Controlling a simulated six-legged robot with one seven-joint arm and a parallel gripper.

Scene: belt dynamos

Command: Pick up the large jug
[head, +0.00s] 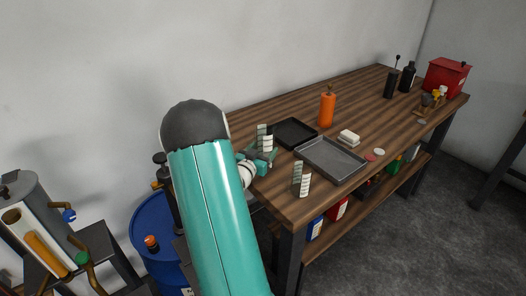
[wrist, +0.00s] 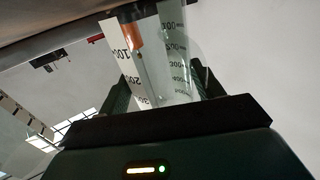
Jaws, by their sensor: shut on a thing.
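A clear measuring jug with dark markings (head: 265,137) shows just above my gripper (head: 257,156), near the left end of the workbench. In the wrist view, the jug (wrist: 177,65) sits between the two fingers, and my gripper (wrist: 165,90) is shut on it. Its scale numbers run up to several hundred. A second clear marked jug (head: 301,181) stands upright on the bench's near corner, apart from the gripper. I cannot tell surely which jug is larger, nor whether the held jug touches the bench.
On the workbench (head: 352,92) are a black tray (head: 295,134), a grey tray (head: 331,162), an orange bottle (head: 327,109), white blocks (head: 349,137), dark bottles and a red box (head: 445,78). A blue drum (head: 155,225) stands left of my arm.

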